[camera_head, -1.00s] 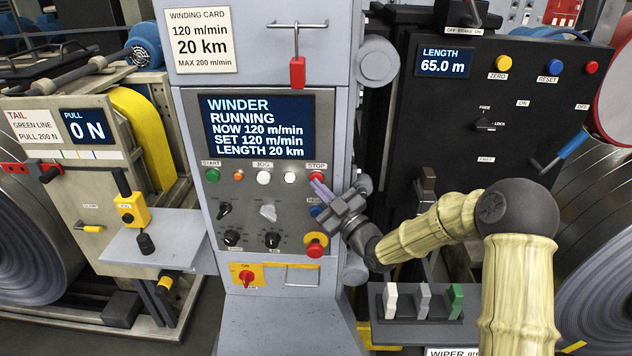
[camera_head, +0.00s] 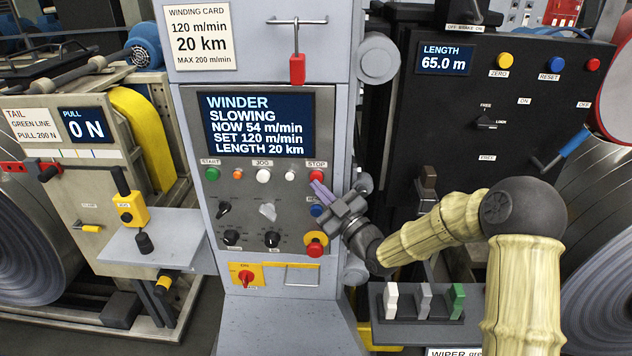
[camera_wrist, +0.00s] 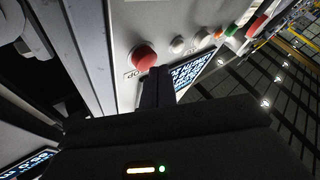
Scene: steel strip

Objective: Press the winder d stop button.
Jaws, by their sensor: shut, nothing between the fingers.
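The red stop button (camera_head: 317,176) is at the right end of the top row on the winder's grey control panel, under the STOP label. It also shows large in the wrist view (camera_wrist: 143,56). My gripper (camera_head: 318,187) is shut and empty, its purple-grey fingertips just below the button in the head view. In the wrist view the fingers stand beside the button; I cannot tell whether they touch it. The winder display (camera_head: 258,125) reads SLOWING, NOW 54 m/min, SET 120 m/min, LENGTH 20 km.
A green start button (camera_head: 212,174) and white jog buttons (camera_head: 263,176) share the row. A blue button (camera_head: 317,210) and a red emergency button on yellow (camera_head: 315,248) are close below my gripper. A black length panel (camera_head: 490,90) stands to the right.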

